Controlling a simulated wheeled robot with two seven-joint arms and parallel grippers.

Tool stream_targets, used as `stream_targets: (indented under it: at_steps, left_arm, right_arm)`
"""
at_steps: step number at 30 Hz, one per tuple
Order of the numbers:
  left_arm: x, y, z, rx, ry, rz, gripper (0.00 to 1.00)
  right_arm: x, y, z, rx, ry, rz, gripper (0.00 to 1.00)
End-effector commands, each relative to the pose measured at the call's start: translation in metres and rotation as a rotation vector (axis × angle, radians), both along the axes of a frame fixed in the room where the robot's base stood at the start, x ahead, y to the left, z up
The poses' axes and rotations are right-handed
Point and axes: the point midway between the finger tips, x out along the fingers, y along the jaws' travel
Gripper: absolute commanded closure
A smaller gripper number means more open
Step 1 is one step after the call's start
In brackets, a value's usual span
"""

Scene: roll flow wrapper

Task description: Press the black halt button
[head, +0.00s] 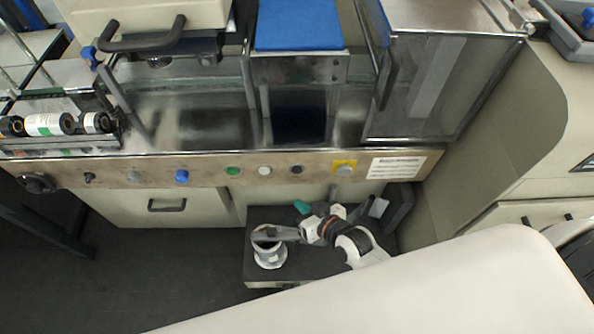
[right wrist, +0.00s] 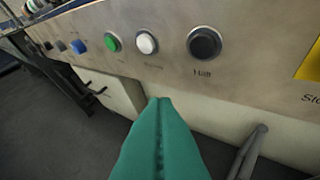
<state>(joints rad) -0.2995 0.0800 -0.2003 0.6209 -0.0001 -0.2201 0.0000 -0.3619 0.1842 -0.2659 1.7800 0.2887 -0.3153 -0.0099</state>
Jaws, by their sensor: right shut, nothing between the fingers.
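The black halt button (head: 297,169) is a round knob on the metal front panel of the machine, between a white button and a yellow-backed one. In the right wrist view the halt button (right wrist: 204,43) stands at the upper right with the word "Halt" under it. My right gripper (head: 302,207) is below the panel, its teal fingers just under the button row. In the right wrist view the right gripper (right wrist: 158,102) is shut and empty, its tips below and left of the halt button, apart from it. My left gripper is not in view.
White (right wrist: 147,43), green (right wrist: 113,41) and blue (right wrist: 78,46) buttons sit left of the halt button. A yellow plate (right wrist: 311,64) is close on its right. A grey bar (right wrist: 248,152) stands right of my fingers. The panel face around the halt button is clear.

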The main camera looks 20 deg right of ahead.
Motion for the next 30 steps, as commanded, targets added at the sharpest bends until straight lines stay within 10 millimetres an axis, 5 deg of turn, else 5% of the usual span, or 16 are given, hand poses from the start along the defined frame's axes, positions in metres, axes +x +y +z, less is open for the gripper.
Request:
stream_targets:
  at_steps: [15, 30]
  left_arm:
    - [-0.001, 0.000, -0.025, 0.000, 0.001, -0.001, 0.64]
    - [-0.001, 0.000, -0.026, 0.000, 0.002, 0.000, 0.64]
  right_arm:
    - [0.063, -0.018, -0.001, 0.000, 0.000, 0.000, 1.00]
    - [0.070, -0.020, 0.000, 0.001, 0.001, 0.000, 1.00]
